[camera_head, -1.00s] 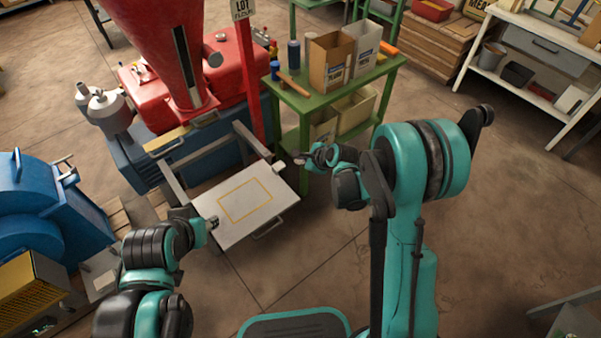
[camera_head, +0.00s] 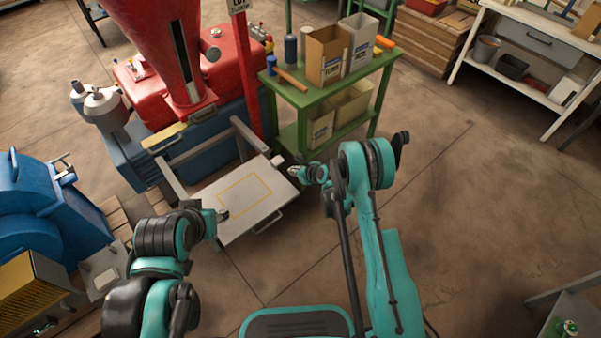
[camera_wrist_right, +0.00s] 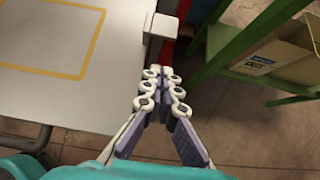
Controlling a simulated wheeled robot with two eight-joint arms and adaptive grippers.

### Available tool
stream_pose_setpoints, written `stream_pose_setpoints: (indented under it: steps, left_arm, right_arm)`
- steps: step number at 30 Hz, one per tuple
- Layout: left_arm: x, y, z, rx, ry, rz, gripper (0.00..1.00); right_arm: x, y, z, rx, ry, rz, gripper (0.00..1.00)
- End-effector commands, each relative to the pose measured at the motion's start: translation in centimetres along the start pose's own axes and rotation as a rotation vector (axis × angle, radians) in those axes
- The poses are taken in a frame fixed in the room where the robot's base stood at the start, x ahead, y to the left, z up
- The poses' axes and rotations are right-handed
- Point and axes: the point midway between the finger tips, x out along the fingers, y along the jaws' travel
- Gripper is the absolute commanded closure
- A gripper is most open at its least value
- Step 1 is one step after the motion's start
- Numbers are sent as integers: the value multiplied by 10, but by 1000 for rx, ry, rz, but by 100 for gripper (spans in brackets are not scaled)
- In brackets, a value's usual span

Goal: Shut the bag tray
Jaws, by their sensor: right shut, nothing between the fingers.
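The bag tray (camera_head: 270,205) is a pale flat panel with a yellow square outline, sticking out from the mill toward me. A small white block (camera_head: 278,160) sits at its far right corner and also shows in the right wrist view (camera_wrist_right: 160,26). My right gripper (camera_head: 293,168) is beside the tray's right edge, near that block. In the right wrist view its fingers (camera_wrist_right: 161,73) are together and empty, just short of the block; contact cannot be told. My left gripper (camera_head: 223,214) is at the tray's left edge, small and partly hidden by its wrist.
The red and blue mill (camera_head: 150,155) stands behind the tray. A green table (camera_head: 325,95) with cardboard boxes (camera_head: 328,55) stands close behind my right gripper. A blue machine (camera_head: 50,210) is at the left.

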Motion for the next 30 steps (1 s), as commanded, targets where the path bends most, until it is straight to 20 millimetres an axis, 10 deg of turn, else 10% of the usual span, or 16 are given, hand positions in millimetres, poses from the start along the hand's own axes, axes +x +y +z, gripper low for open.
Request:
stream_pose_setpoints:
  steps: [9, 30]
  left_arm:
    - [16, 0, 12, 0, 0, 0, 60]
    - [17, 0, 12, 0, 0, 0, 60]
  right_arm:
    - [40, 0, 20, 0, 0, 0, 100]
    - [44, -7, 28, 0, 0, -2, 100]
